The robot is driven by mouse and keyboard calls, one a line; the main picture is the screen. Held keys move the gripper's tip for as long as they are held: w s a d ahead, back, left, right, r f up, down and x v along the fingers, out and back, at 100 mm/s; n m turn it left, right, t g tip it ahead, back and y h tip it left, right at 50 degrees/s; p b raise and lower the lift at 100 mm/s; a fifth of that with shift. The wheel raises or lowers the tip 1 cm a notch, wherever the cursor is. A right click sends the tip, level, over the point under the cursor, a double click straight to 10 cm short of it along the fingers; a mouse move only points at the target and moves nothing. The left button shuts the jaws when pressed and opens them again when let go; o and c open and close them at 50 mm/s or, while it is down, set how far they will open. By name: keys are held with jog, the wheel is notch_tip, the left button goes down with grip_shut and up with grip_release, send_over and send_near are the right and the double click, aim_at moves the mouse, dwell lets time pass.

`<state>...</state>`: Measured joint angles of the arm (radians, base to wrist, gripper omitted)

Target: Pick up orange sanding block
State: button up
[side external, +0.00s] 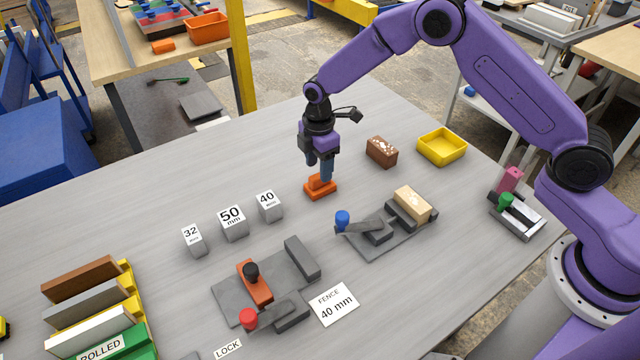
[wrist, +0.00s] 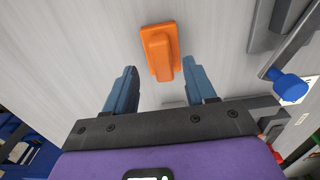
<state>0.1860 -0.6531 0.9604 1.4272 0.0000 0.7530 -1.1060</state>
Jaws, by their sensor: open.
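The orange sanding block (side external: 320,187) lies on the grey table, with a raised narrower grip on top of a flat base. In the wrist view the block (wrist: 161,52) is ahead of the fingertips and roughly centred between them. My gripper (side external: 320,170) is directly above the block, pointing down, with its fingertips close to the block's top. In the wrist view my gripper (wrist: 164,84) has its two blue fingers spread apart with nothing between them. In the side view the fingers partly cover the block, and I cannot tell whether they touch it.
A brown speckled block (side external: 382,151) and a yellow tray (side external: 441,147) stand to the right. A clamp fixture with a blue knob (side external: 343,219) is in front, and a fixture with a red knob (side external: 249,319) is farther forward. Labelled grey blocks (side external: 233,222) stand left. Table behind the block is clear.

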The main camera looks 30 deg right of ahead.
jog(key=shift+s+f, duration=0.15)
jog(key=shift+f, duration=1.75)
jog(key=c, duration=0.8)
jog(key=shift+r, duration=0.1)
jog(key=shift+r, duration=0.45)
notch_tip(320, 180, up, 2)
jog(key=shift+r, duration=0.2)
jog(key=shift+s+d+r, duration=0.75)
jog(key=shift+s+r, duration=0.85)
jog(key=shift+s, duration=0.6)
jog(key=shift+s+d+r, duration=0.8)
jog(key=shift+s+r, duration=0.8)
jog(key=shift+s, duration=0.65)
jog(key=shift+s+d+r, duration=0.75)
jog(key=shift+s+r, duration=0.85)
jog(key=shift+s, duration=0.6)
